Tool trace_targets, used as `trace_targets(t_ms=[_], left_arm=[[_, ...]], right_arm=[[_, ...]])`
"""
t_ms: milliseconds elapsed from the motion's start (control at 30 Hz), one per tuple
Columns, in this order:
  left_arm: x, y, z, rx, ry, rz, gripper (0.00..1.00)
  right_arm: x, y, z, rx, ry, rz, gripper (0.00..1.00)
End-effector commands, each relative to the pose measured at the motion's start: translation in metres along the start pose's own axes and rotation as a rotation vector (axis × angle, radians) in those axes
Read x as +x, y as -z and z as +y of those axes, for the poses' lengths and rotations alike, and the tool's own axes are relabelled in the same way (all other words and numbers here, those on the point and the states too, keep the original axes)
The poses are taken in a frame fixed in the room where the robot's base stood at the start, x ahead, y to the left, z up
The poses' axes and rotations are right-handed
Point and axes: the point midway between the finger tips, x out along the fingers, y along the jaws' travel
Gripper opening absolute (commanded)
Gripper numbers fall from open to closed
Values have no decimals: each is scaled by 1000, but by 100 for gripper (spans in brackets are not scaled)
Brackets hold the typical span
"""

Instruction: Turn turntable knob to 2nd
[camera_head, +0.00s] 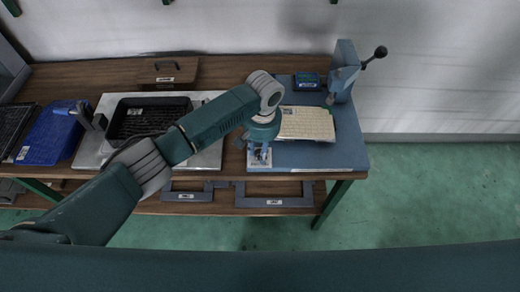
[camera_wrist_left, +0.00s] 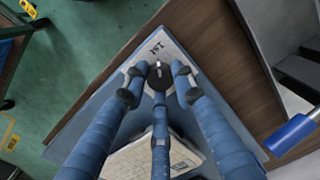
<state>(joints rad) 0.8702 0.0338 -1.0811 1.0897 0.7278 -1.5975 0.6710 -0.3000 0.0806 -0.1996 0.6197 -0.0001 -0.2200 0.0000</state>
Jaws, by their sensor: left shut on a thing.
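The turntable knob (camera_wrist_left: 160,74) is a small dark round piece with a lighter pointer, on a pale label plate (camera_wrist_left: 139,57) in the left wrist view. The pointer is toward the printed "1st" mark (camera_wrist_left: 157,47). No "2nd" mark can be read. My left gripper (camera_wrist_left: 159,88) is shut on the knob, with blue fingers at its left, right and near sides. In the head view my left gripper (camera_head: 260,156) reaches down over the label plate (camera_head: 254,165) at the blue station's front left corner; the knob is hidden there by the fingers. My right gripper is not in view.
A cream panel (camera_head: 306,123) lies on the blue station base (camera_head: 340,154), close behind the gripper. A blue press with a black-knobbed lever (camera_head: 345,75) stands at the back right. A black tray (camera_head: 130,122) sits on a metal plate to the left. Green floor is open at right.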

Motion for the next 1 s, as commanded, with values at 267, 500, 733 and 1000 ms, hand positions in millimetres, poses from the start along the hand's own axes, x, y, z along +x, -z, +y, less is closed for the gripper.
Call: trace_targets(t_ms=[267, 500, 733, 1000], left_arm=[[-4, 1, 0, 173, 1, 10, 0], [-4, 2, 0, 396, 1, 19, 0], [-4, 2, 0, 615, 2, 28, 0], [-3, 1, 0, 871, 2, 37, 0]], right_arm=[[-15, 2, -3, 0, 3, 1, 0], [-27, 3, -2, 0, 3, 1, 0], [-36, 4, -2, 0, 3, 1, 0], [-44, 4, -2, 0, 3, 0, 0]])
